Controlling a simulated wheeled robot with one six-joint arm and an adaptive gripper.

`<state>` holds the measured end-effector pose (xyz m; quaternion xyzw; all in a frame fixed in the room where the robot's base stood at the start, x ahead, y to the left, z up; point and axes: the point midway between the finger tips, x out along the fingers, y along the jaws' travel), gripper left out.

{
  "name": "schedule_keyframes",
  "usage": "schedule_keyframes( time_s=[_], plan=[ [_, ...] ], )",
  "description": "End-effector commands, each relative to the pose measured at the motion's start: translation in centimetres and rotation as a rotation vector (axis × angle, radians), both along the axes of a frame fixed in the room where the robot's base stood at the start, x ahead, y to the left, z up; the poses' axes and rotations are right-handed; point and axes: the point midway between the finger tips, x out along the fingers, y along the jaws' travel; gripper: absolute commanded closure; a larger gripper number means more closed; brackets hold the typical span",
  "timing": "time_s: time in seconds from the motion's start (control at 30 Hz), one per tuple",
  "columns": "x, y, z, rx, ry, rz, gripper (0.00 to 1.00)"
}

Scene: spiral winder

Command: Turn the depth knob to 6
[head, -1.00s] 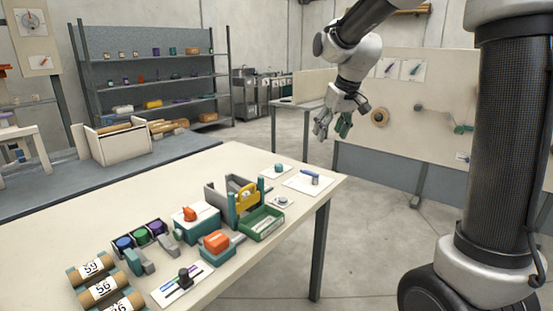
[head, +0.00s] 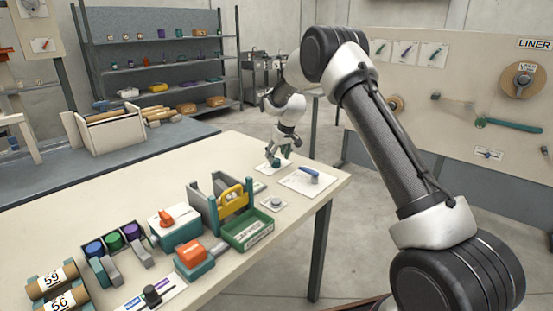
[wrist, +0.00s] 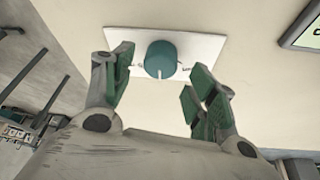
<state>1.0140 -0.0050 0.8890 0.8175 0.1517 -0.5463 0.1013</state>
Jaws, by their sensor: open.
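The teal round knob (wrist: 160,60) sits on a white plate (wrist: 205,48) in the wrist view. A pale pointer line on it faces the bottom of the picture, towards my gripper. Small marks stand beside the knob, too small to read. My gripper (wrist: 166,84) is open and empty, its two green-padded fingers either side of and just short of the knob, apart from it. In the head view my gripper (head: 279,160) is low over the table's back right corner and hides the knob; part of the plate (head: 262,169) shows.
A blue-handled lever (head: 309,174) on a white plate stands close on the right. A small grey button (head: 276,202), a green tray (head: 249,234) and a yellow-handled part (head: 233,197) stand nearer on the table (head: 150,182). A dark-framed panel (wrist: 302,28) shows at the wrist view's upper right.

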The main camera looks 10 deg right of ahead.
Motion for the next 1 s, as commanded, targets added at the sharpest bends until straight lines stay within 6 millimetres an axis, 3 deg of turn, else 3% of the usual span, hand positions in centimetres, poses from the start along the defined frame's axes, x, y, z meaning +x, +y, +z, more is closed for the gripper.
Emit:
schedule_keyframes(
  time_s=[0.2,0.47,0.57,0.73,1.0],
  plan=[
    [0.8,0.3,-2.1,0.000,0.000,0.000,0.42],
    [0.9,0.3,-2.3,0.000,0.000,0.000,0.42],
    [0.9,0.3,-2.3,0.000,0.000,0.000,0.55],
    [0.9,0.3,-2.3,0.000,0.000,0.000,0.86],
    [0.8,0.3,-2.3,-0.001,0.001,-0.012,0.88]
  ],
)
